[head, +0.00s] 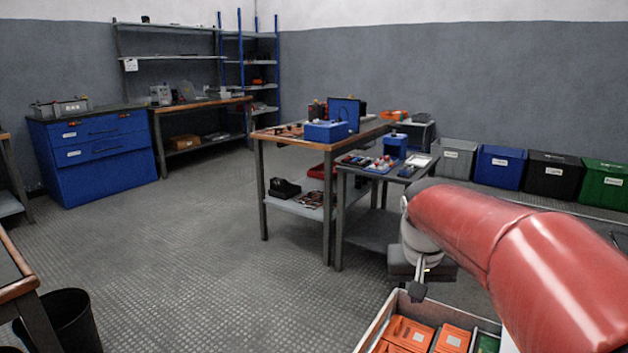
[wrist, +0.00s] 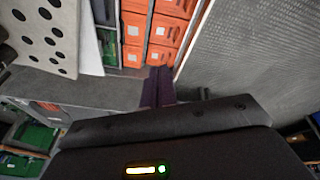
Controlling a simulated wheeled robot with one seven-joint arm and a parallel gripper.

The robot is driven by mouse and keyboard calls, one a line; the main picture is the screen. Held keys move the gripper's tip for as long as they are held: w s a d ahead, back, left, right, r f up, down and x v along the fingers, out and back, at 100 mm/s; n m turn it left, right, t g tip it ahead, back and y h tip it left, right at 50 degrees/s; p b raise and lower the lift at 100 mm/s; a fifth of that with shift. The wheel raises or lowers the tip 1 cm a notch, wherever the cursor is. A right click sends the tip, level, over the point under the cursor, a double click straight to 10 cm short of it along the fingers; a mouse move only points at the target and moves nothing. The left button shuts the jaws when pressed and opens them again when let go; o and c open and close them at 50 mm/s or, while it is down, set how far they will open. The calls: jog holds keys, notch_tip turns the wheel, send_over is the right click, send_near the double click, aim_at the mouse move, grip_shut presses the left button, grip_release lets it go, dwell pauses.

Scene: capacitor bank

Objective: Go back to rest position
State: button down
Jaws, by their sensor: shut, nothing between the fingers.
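My gripper (head: 416,292) hangs at the end of my red arm at the right of the head view, above the near bin. In the wrist view its dark fingers (wrist: 158,88) are together with nothing between them. The bin (head: 377,322) below holds several orange boxes (head: 408,334); they also show in the wrist view (wrist: 165,30), beyond the fingertips. I cannot tell the exact height of the fingers above the boxes.
A wooden-topped table (head: 277,136) and a smaller grey table (head: 350,170) with tools stand mid-room. Several colored bins (head: 499,167) line the back wall. A blue drawer cabinet (head: 100,160) is at left, a black waste bin (head: 68,322) at lower left. Open floor (head: 190,240) lies left of the tables.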

jog(key=s+a+f+n+t, duration=0.1)
jog(key=s, duration=0.9)
jog(key=s+a+f+t+y, duration=0.1)
jog(key=s+a+f+t, duration=0.1)
jog(key=s, duration=0.8)
jog(key=shift+a+f+n, duration=0.25)
jog(key=shift+f+n, duration=0.05)
jog(key=shift+n, duration=0.1)
